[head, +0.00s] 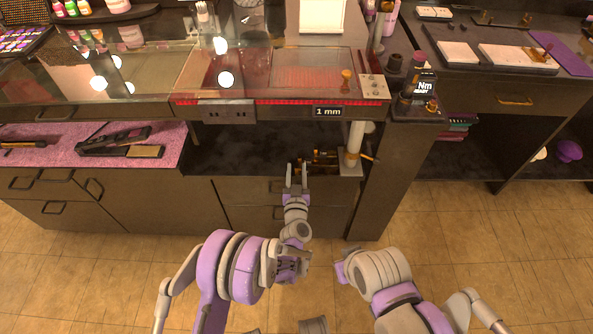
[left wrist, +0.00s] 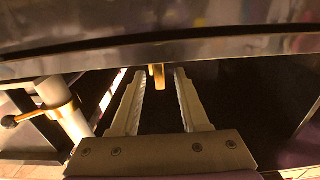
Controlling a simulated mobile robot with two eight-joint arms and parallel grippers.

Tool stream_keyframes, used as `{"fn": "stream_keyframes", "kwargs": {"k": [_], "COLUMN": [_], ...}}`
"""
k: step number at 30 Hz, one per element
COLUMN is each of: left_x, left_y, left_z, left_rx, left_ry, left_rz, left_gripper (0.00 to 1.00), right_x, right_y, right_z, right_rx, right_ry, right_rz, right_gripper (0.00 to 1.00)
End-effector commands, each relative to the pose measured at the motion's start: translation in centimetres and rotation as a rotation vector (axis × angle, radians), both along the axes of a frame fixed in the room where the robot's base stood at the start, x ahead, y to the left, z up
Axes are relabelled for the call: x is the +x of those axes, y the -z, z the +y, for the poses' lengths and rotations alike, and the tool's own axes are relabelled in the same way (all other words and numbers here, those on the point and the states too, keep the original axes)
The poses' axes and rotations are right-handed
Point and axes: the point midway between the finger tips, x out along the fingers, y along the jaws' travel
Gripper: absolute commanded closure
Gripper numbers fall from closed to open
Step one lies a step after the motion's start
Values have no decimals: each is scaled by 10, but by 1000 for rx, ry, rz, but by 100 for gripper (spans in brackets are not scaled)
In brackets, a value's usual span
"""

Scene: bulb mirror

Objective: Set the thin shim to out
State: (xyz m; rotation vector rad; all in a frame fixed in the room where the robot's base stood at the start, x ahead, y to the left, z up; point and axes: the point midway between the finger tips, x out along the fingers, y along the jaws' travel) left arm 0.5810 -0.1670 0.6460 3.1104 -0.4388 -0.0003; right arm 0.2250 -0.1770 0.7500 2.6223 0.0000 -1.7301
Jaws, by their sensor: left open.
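My left gripper (head: 297,166) is open and points in under the counter, just left of a cluster of dark and brass fittings (head: 324,156). In the left wrist view, a small brass tab (left wrist: 157,75) hangs below a dark edge. It appears between the spread fingers, and neither finger visibly touches it. I cannot tell whether this tab belongs to the thin shim. No shim can be clearly made out. The label "1 mm" (head: 328,112) is on the counter's front edge. My right arm shows in the head view, but its gripper does not.
A pale post (head: 355,137) with a brass clamp handle (left wrist: 62,111) stands right of the fittings in the head view. The glass counter top (head: 310,70) overhangs the gripper. Drawers (head: 245,190) lie below. A readout marked "Nm" (head: 424,86) stands at right.

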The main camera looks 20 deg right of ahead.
Motion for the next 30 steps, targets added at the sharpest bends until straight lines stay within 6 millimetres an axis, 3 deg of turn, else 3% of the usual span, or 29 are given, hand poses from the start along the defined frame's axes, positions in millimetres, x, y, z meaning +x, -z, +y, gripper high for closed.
{"fn": "stream_keyframes", "kwargs": {"k": [6, 12, 14, 30], "left_x": [0, 0, 0, 0], "left_y": [0, 0, 0, 0], "left_z": [0, 0, 0, 0], "left_rx": [0, 0, 0, 0], "left_ry": [0, 0, 0, 0], "left_rz": [0, 0, 0, 0], "left_gripper": [57, 93, 100, 100], "right_x": [0, 0, 0, 0], "right_y": [0, 0, 0, 0], "right_z": [0, 0, 0, 0], "right_rx": [0, 0, 0, 0], "right_ry": [0, 0, 0, 0], "right_rz": [0, 0, 0, 0], "right_gripper": [100, 100, 100, 100]}}
